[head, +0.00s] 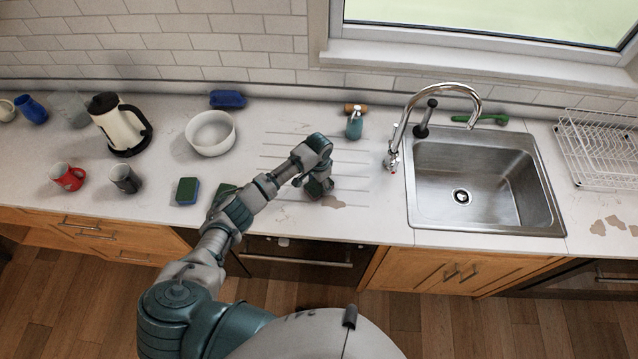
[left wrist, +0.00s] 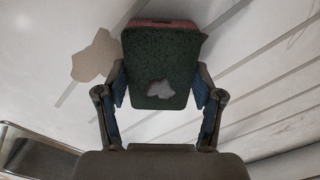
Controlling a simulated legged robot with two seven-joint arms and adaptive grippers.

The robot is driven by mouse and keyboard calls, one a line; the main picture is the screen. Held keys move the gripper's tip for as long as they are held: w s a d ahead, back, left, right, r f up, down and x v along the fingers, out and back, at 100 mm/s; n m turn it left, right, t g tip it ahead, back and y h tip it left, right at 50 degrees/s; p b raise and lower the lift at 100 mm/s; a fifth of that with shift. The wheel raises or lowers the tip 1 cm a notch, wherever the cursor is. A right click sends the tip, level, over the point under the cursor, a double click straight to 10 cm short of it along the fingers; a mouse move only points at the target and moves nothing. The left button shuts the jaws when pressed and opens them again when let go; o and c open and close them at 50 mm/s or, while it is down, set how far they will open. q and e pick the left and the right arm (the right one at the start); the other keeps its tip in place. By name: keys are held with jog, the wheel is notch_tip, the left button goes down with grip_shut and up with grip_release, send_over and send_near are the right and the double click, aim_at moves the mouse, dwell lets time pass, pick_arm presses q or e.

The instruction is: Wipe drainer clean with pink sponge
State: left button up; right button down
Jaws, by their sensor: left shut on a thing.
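My left gripper (head: 319,186) is over the drainer (head: 352,172), the grooved part of the white counter left of the sink. In the left wrist view the gripper (left wrist: 160,98) is shut on the pink sponge (left wrist: 165,23), with its dark green face (left wrist: 150,65) towards the camera and a pink edge at the far end. A pale patch shows on the green face. A brown stain (head: 333,202) lies on the drainer beside the gripper; a stain also shows in the left wrist view (left wrist: 94,58). Whether the sponge touches the counter is unclear. My right gripper is out of view.
A green-and-blue sponge (head: 187,191) and another green one (head: 225,190) lie left of my arm. More brown stains (head: 598,228) lie right of the sink, near a dish rack (head: 600,150).

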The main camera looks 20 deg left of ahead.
aim_at(310, 183)
pick_arm(q)
jog(key=shift+s+a+p, duration=0.2)
jog(key=shift+a+p, duration=0.25)
jog(key=shift+a, duration=0.15)
jog(key=shift+s+a+f, duration=0.1)
jog(key=shift+s+a, duration=0.15)
jog(key=shift+a, duration=1)
jog(key=shift+s+a, duration=0.25)
jog(key=shift+a, duration=1)
jog(key=shift+w+d, duration=0.25)
jog(key=shift+d, duration=0.8)
jog(key=shift+w+d, duration=0.3)
jog(key=shift+d, duration=0.8)
jog(key=shift+w+d, duration=0.25)
jog(key=shift+d, duration=0.8)
jog(key=shift+a, duration=0.3)
jog(key=shift+s+a, duration=0.2)
jog(key=shift+a, duration=0.45)
jog(key=shift+s+a, duration=0.2)
jog(key=shift+a, duration=0.45)
